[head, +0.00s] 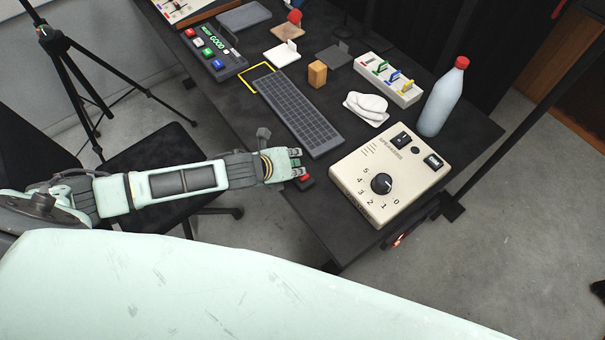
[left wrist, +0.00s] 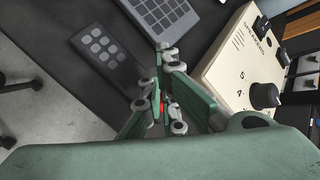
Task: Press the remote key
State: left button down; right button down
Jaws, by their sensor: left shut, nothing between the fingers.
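A small dark block with a red top (head: 305,182) lies near the front left edge of the desk, right at my left fingertips. In the left wrist view only a bit of red (left wrist: 162,107) shows between the fingers. My left gripper (head: 297,164) is shut and empty, close over this block. I cannot tell whether it touches it. A flat dark remote (left wrist: 97,46) with several light round keys lies on the desk left of the fingers in the left wrist view. I cannot make it out in the head view, where my arm covers that part. My right gripper is not in view.
A beige speaker box (head: 392,172) with a dial stands right of the gripper. A keyboard (head: 297,110) lies behind. A white bottle (head: 440,105), a white mouse-like object (head: 368,104) and a button panel (head: 213,52) stand farther off. A black chair (head: 150,160) is beside the desk.

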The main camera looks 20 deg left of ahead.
pick_arm(q)
jog(key=shift+f, duration=0.2)
dwell(0.3)
jog(key=shift+f, duration=0.25)
jog(key=shift+r, duration=0.1)
jog(key=shift+r+p, duration=0.35)
jog(key=shift+p, duration=0.2)
notch_tip(320, 180, up, 6)
jog(key=p, duration=0.6)
dwell(0.4)
